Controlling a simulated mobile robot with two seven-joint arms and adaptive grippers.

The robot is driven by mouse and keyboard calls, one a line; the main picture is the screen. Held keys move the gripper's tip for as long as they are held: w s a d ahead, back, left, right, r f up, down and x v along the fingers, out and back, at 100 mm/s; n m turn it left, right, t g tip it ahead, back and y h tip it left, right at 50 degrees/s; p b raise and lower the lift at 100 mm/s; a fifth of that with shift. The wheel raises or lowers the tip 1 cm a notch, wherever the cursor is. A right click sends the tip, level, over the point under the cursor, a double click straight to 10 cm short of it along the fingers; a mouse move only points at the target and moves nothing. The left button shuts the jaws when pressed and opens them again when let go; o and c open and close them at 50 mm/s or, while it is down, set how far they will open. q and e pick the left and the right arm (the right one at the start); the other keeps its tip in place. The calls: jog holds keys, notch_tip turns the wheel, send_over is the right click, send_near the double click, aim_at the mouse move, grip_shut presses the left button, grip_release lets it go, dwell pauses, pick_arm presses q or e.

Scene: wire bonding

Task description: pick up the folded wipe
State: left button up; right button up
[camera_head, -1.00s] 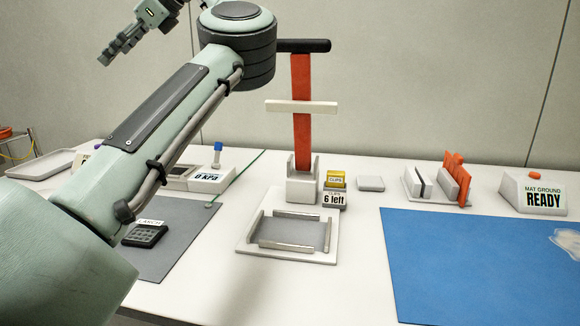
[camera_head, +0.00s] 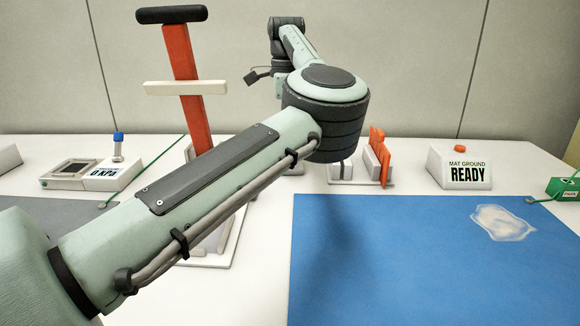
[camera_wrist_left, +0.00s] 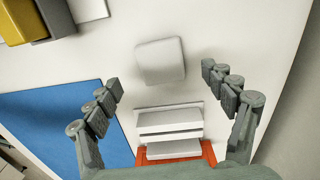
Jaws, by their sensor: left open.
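The folded wipe (camera_wrist_left: 160,61) is a small white rounded square lying flat on the white table, in the upper middle of the left wrist view. My left gripper (camera_wrist_left: 160,78) is open, with its two jointed grey fingers spread on either side below the wipe's middle. Nothing is held between them, and I cannot tell how high they are above the table. In the head view my left arm crosses the table, and its elbow hides the wipe and the gripper. My right gripper is not in view.
A yellow-and-grey clips box (camera_wrist_left: 25,22) is nearby. The blue mat (camera_head: 400,270) bears a clear crumpled patch (camera_head: 503,222). A tall orange press (camera_head: 188,90) stands left.

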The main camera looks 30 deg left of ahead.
pick_arm(q)
jog(key=f, duration=0.5)
jog(key=shift+w+d, duration=0.15)
jog(key=shift+d, duration=0.05)
jog(key=shift+c, duration=0.6)
jog(key=c, duration=0.8)
